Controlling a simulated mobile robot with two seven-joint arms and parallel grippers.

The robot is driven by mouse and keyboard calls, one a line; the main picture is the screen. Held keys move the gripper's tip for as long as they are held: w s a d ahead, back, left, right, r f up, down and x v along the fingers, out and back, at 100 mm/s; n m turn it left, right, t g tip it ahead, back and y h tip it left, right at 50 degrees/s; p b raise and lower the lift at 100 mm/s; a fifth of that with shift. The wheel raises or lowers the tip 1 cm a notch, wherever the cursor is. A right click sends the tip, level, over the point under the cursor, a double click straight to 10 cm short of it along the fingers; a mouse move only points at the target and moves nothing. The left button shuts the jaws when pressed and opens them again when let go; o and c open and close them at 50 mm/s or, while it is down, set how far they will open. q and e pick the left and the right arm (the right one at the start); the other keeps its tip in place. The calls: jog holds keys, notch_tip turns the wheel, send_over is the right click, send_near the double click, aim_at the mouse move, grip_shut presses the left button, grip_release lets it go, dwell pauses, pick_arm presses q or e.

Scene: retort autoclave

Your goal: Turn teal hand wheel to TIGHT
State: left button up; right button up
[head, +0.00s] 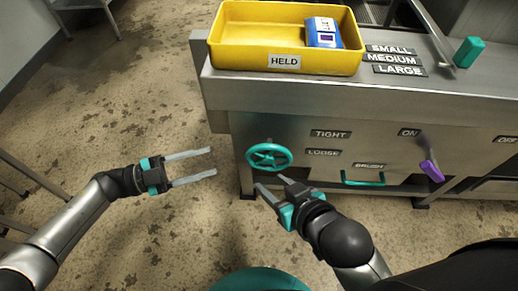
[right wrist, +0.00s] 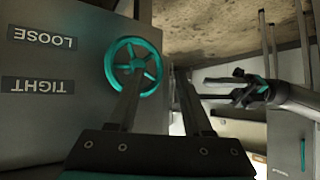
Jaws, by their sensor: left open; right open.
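The teal hand wheel (head: 269,156) is a spoked ring on the front of the steel cabinet, left of the TIGHT label (head: 330,134) and the LOOSE label (head: 323,153). My right gripper (head: 268,188) is open just below the wheel in the head view. In the right wrist view the wheel (right wrist: 133,66) shows beyond its left finger, and the space between its fingers looks empty. I cannot tell whether a finger touches the rim. My left gripper (head: 213,162) is open and empty, to the left of the wheel over the floor.
A yellow HELD tray (head: 225,55) with a blue and white box (head: 323,33) stands on the cabinet top. A teal BRUSH handle (head: 363,183) and a purple-handled ON lever (head: 431,171) are right of the wheel. The floor at left is mostly clear.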

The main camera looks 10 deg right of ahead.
aim_at(253, 150)
pick_arm(q)
jog(key=d+b, duration=0.1)
jog(key=d, duration=0.6)
jog(key=w+d+b, duration=0.1)
jog(key=d, duration=0.3)
jog(key=shift+d+b, duration=0.15)
jog(key=shift+b, duration=0.15)
jog(key=shift+w+d+b, duration=0.2)
jog(key=shift+d+b, duration=0.1)
jog(key=shift+d, duration=0.85)
pick_arm(e)
jog(key=shift+s+a+r+m+t+y, duration=0.1)
jog(key=shift+a+r+t+y, duration=0.4)
jog(key=shift+a+t, duration=0.35)
jog(key=shift+w+a+r+m+t+y, duration=0.1)
jog(key=shift+a+r+t+y, duration=0.45)
jog(key=shift+t, duration=0.55)
jog(key=shift+s+a+r+m+t+y, duration=0.1)
jog(key=shift+a+r+t+y, duration=0.25)
jog(key=shift+a+t, duration=0.55)
pick_arm(q)
jog(key=c, duration=0.7)
jog(key=shift+w+r, duration=0.1)
grip_shut()
pick_arm(e)
jog(key=shift+r, duration=0.1)
